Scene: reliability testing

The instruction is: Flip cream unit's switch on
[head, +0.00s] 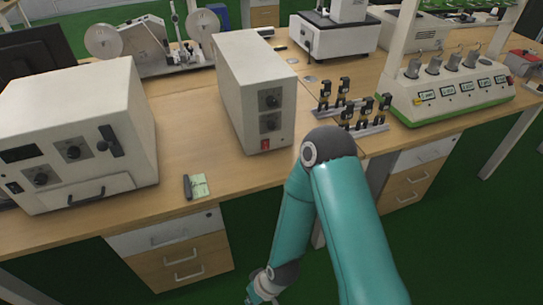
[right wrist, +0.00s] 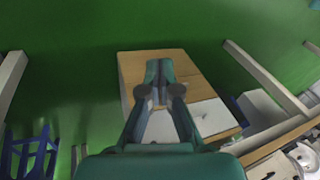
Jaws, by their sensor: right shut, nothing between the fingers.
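A tall, narrow cream unit (head: 254,90) stands upright on the wooden bench in the middle of the head view. Its narrow front face has two dark knobs, and a small red switch (head: 265,144) sits low on that face. I cannot tell which way the switch is set. My right arm reaches in from the bottom right, in front of the bench. My right gripper (head: 258,292), partly cut off at the bottom edge, hangs low, below and apart from the unit. In the right wrist view the gripper (right wrist: 159,68) is shut and empty. My left gripper does not show.
A wider cream box (head: 100,125) with knobs and a handle stands at left. A dark pen-like item and green card (head: 200,186) lie near the front edge. Small black clamps (head: 350,110) stand right of the unit. Drawers (head: 175,255) hang under the bench.

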